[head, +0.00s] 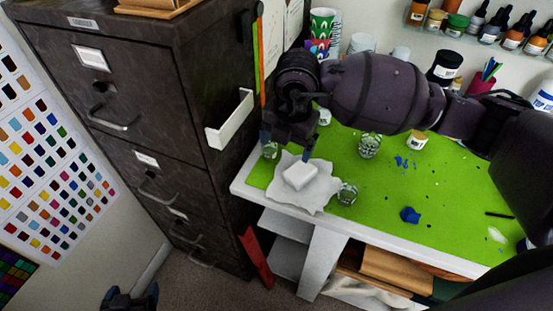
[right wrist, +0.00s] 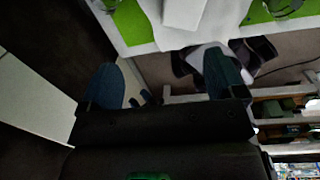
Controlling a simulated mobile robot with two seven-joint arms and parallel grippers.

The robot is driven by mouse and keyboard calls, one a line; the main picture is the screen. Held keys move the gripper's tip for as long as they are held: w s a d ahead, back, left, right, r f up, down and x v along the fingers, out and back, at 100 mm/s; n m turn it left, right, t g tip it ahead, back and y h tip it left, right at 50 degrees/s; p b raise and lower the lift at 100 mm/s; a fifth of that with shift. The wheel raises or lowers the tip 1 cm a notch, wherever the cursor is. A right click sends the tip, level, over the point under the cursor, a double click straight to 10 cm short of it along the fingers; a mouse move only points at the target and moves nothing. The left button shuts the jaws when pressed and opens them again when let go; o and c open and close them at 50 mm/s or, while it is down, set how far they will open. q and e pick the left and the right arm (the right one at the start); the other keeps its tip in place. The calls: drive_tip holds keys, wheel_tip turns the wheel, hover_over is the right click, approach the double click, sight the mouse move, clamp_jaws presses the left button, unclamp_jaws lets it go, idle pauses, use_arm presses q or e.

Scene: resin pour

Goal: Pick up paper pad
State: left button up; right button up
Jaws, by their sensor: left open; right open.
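The paper pad (head: 299,176) looks like a small thick white block. It lies on a crumpled white sheet (head: 318,200) near the left front corner of the green-topped table. In the right wrist view the pad (right wrist: 183,12) shows at the top edge, partly cut off, beyond the fingertips. My right gripper (head: 287,147) is open, just behind and above the pad, apart from it. In the right wrist view its two fingers (right wrist: 164,82) are spread with nothing between them. My left gripper (head: 131,296) is open and empty at the bottom left, low beside the cabinet.
Glass jars stand on both sides of the sheet, one at the right (head: 347,194) and one behind left (head: 270,150). Another glass (head: 369,146) stands further back. A dark filing cabinet (head: 140,130) with a white holder (head: 229,120) borders the table's left. A blue lump (head: 410,215) lies right.

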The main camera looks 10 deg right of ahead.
sight(300, 170)
drive_tip(key=d+m, duration=0.1)
drive_tip(key=d+m+h, duration=0.1)
drive_tip(key=m, duration=0.1)
drive_tip(key=shift+s+d+f+m+h, duration=0.2)
drive_tip(key=shift+s+d+m+h, duration=0.1)
drive_tip(key=shift+d+h, duration=0.1)
drive_tip(key=f, duration=1)
drive_tip(key=shift+w+d, duration=0.4)
drive_tip(key=c, duration=1)
